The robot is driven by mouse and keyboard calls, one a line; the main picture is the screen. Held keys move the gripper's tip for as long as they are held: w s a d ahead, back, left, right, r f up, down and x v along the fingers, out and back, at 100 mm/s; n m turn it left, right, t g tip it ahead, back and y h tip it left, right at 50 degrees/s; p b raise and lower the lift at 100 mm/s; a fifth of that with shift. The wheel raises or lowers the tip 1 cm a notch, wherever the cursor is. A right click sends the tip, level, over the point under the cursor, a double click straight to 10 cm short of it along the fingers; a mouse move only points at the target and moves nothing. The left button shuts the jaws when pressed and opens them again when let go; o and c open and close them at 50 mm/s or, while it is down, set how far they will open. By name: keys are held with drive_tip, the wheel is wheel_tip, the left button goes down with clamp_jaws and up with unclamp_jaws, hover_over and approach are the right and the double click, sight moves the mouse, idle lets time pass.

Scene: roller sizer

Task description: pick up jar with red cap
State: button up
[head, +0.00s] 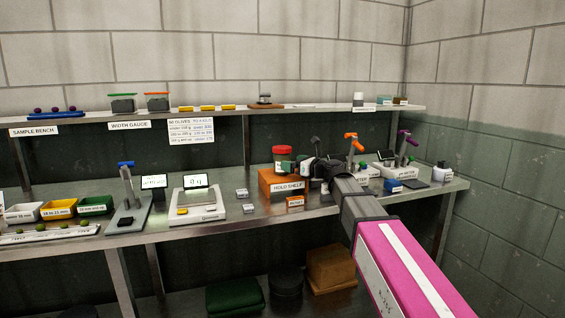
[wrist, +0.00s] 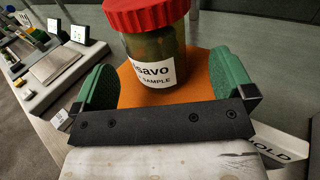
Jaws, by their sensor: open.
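The jar with the red cap (wrist: 153,45) stands upright on an orange block in the wrist view, its white label facing me, its cap cut off at the top edge. In the head view the jar (head: 282,160) stands on the orange hold shelf (head: 271,184), left of my gripper. My gripper (wrist: 163,78) is open. Its green-padded fingers show left and right of the jar in the wrist view, and I see no contact. In the head view the dark gripper (head: 308,166) is close to the jar's right side; its fingertips are hard to make out.
A scale (head: 198,206) stands left of the hold shelf, with small grey blocks between them. Stands with orange and purple tops (head: 404,146) are to the right. A long upper shelf (head: 220,113) runs behind.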

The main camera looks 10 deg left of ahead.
drive_tip(key=shift+x, duration=2.75)
drive_tip(key=shift+s+r, duration=0.15)
drive_tip(key=shift+s, duration=0.05)
drive_tip(key=c, duration=1.1)
